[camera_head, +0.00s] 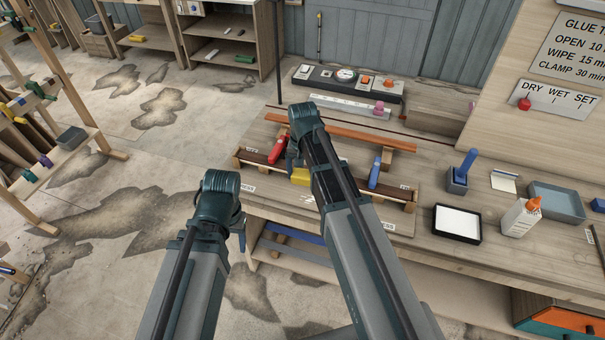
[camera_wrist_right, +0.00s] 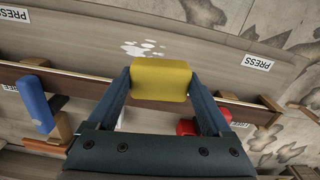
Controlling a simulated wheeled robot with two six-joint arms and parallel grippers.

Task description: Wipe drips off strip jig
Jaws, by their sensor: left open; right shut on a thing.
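My right gripper (camera_wrist_right: 160,88) is shut on a yellow sponge (camera_wrist_right: 160,79), just above the jig board. In the head view the sponge (camera_head: 300,177) is partly hidden by my right arm. White drips (camera_wrist_right: 143,48) lie on the board just beyond the sponge, near a PRESS label; part of them shows in the head view (camera_head: 307,198). The strip jig (camera_head: 400,218) is a wooden board on the bench with a dark strip (camera_wrist_right: 65,80) across it. A red clamp (camera_head: 277,150) and a blue clamp (camera_head: 374,172) stand along it. My left gripper (camera_head: 242,241) is open, left of the bench front, mostly hidden.
On the bench right of the jig are a blue-handled brush in a cup (camera_head: 460,173), a white pad in a black tray (camera_head: 457,222), a glue bottle (camera_head: 521,218) and a grey tray (camera_head: 557,203). A tool tray (camera_head: 348,82) lies behind. Open floor lies left.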

